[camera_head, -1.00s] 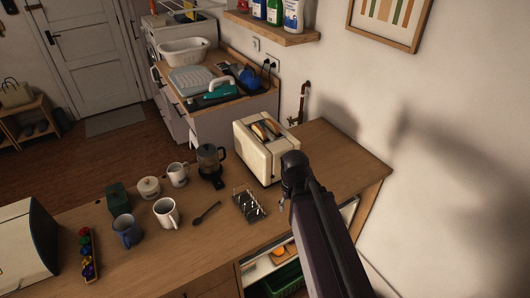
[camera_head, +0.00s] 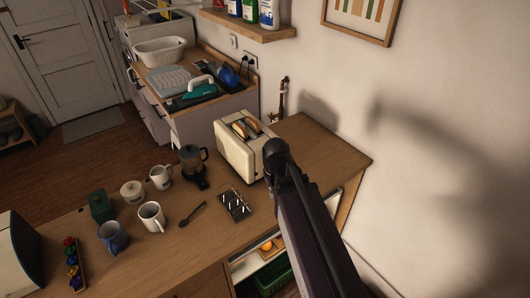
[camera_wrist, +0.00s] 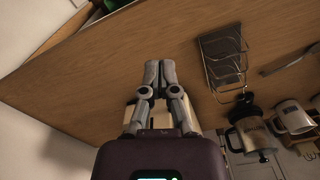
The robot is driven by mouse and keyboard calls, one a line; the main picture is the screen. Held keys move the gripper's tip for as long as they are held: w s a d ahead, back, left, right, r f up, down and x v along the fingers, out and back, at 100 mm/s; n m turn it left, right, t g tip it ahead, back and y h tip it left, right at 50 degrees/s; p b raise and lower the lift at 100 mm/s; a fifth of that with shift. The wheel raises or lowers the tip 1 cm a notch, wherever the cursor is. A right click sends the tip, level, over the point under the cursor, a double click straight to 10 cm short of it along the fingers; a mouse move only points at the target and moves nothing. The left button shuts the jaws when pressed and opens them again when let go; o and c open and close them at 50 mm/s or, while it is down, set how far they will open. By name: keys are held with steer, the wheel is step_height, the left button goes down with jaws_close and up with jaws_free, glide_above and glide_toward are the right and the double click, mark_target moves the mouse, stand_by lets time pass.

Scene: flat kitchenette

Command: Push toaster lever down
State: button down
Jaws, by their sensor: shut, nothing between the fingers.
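The cream toaster (camera_head: 236,157) stands upright on the wooden counter, with browned toast (camera_head: 246,126) showing in its top slots. Its lever cannot be made out in either view. In the head view my arm covers the toaster's right side, and the gripper itself is hidden. In the wrist view my gripper (camera_wrist: 160,68) is shut and empty, with its two fingertips together. Cream parts of the toaster (camera_wrist: 207,114) show behind and beside the fingers there. I cannot tell whether the fingers touch the toaster.
A wire toast rack (camera_head: 234,204) and a dark spoon (camera_head: 193,214) lie in front of the toaster. A coffee press (camera_head: 194,165) stands to its left, with several mugs beyond. The counter (camera_head: 325,155) is bare to the right, up to the wall.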

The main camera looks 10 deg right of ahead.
steer(key=w+d+r+n+p, duration=0.1)
steer(key=w+r+p, duration=0.3)
steer(key=w, duration=0.4)
steer(key=w+d+r+n+t+p, duration=0.1)
steer(key=w+d+r+n+p, duration=0.1)
steer(key=w+r+p, duration=0.3)
steer(key=w+r+n, duration=0.1)
steer(key=w, duration=0.2)
steer(key=shift+w+r, duration=0.15)
steer(key=shift+w, duration=0.05)
steer(key=shift+w+a+f+b, duration=0.1)
steer(key=shift+w+f+b, duration=0.05)
steer(key=shift+f+b, duration=1.55)
steer(key=shift+w+a+f+b, duration=0.1)
steer(key=shift+w+f+b, duration=0.05)
steer(key=shift+f+b, duration=1.55)
steer(key=shift+f, duration=0.1)
steer(key=s+f+b, duration=0.2)
steer(key=f+b, duration=0.1)
steer(key=d+f+b, duration=0.1)
steer(key=f, duration=0.1)
steer(key=shift+s+b, duration=0.35)
steer(key=shift+s, duration=0.05)
